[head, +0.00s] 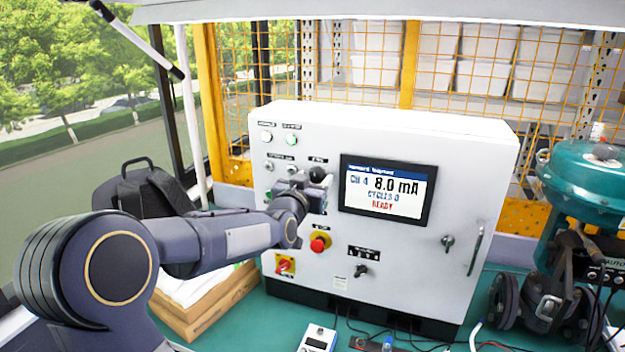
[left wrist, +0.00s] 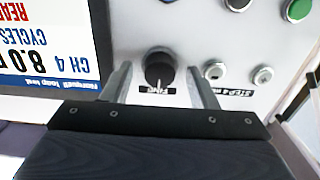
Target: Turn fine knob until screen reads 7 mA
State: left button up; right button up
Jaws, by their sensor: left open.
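The fine knob (head: 317,174) is a small black round knob on the white cabinet front, left of the screen. In the left wrist view the fine knob (left wrist: 160,68) shows upside down with its label and a pale pointer line. My left gripper (left wrist: 161,85) is open, one finger on each side of the knob, with gaps between. I cannot tell how far the tips reach along it. In the head view my left gripper (head: 307,184) is at the panel beside the knob. The screen (head: 387,190) reads CH 4, 8.0 mA, CYCLES 0, READY. My right gripper is out of view.
Left of the knob are two small key switches (left wrist: 214,71). Below are a red emergency button (head: 319,243), a red-yellow switch (head: 285,265) and a black selector (head: 361,271). A teal valve actuator (head: 590,185) stands right. A white meter (head: 318,338) lies on the bench.

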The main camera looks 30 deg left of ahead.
pick_arm(q)
jog(key=shift+c, duration=0.2)
jog(key=c, duration=0.9)
jog(key=shift+f+n+b, duration=0.15)
jog(key=shift+n+b, duration=0.25)
jog(key=shift+b, duration=0.35)
jog(key=n+b, duration=0.2)
jog(key=b, duration=0.1)
jog(key=shift+n+b, duration=1.2)
jog(key=shift+n, duration=0.2)
jog(key=shift+n+b, duration=0.65)
jog(key=shift+n, duration=0.45)
jog(key=shift+r, duration=0.2)
jog(key=o, duration=0.9)
